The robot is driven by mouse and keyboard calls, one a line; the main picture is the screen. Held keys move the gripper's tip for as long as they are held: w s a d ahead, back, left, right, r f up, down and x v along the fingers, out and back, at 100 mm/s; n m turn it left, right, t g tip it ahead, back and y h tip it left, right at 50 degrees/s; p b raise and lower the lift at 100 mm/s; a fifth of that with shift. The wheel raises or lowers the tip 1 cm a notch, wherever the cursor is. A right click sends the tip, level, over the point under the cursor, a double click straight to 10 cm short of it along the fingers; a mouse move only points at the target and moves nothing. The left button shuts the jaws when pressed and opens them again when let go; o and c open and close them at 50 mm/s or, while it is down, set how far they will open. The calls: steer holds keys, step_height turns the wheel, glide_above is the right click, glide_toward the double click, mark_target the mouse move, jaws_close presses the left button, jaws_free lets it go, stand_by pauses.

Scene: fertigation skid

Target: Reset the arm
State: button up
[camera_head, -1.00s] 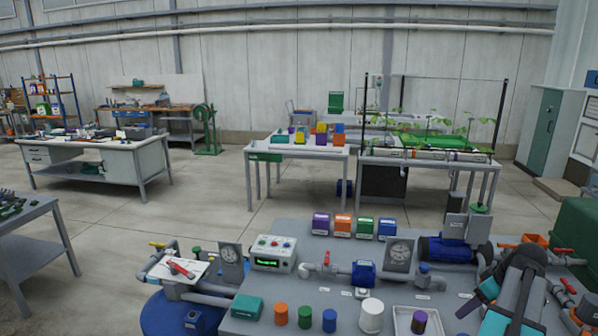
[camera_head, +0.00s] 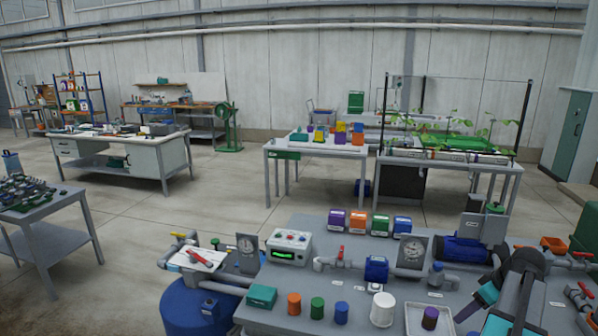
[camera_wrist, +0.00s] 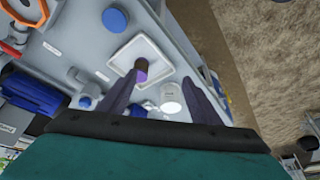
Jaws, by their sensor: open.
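My gripper (camera_wrist: 160,88) is open, with its two dark fingers apart and nothing held between them. In the wrist view it hangs over the grey skid bench. A shallow white tray (camera_wrist: 122,62) with a purple-and-brown cylinder (camera_wrist: 141,70) in it and a white jar (camera_wrist: 171,98) show below and beyond the fingers. In the head view my arm (camera_head: 522,288) is folded at the lower right, beside the same white tray (camera_head: 413,318).
The bench carries a controller box (camera_head: 290,247), a gauge (camera_head: 411,251), a blue motor (camera_head: 462,249) and several coloured boxes and caps. A blue tank (camera_head: 192,306) stands at its left. A table with plants (camera_head: 450,160) is behind. The floor (camera_head: 215,190) at left centre is clear.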

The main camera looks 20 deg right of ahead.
steer(key=w+a+f+n+g+y+b, duration=0.15)
steer(key=w+a+f, duration=0.25)
steer(key=a+f, duration=0.7)
steer(key=w+a+f+n+g+y+b, duration=0.15)
steer(key=w+a+f, duration=0.25)
steer(key=a+f, duration=0.6)
steer(key=w+a+f+n+g+y+b, duration=0.15)
steer(key=w+a+f, duration=0.25)
steer(key=a+f, duration=0.7)
steer(key=s+a+f+g+h+b, duration=0.1)
steer(key=s+a+f, duration=0.3)
steer(key=a, duration=0.3)
steer(key=s+a+f+n+g+b, duration=0.1)
steer(key=s+a+f+g, duration=0.1)
steer(key=s+a+f, duration=0.3)
steer(key=s+a+f+g+h+b, duration=0.1)
steer(key=s+a+f, duration=0.15)
steer(key=a, duration=0.55)
steer(key=s+a+f+m+g+h, duration=0.1)
steer(key=s+f+m, duration=0.2)
steer(key=s, duration=0.3)
steer(key=s+a+f+m+h+b, duration=0.1)
steer(key=s+a+f+m+h, duration=0.1)
steer(key=s+f, duration=0.3)
steer(key=shift+s+a+f+m+g+b, duration=0.15)
steer(key=shift+s+m+g+b, duration=0.2)
steer(key=shift+s+m, duration=0.55)
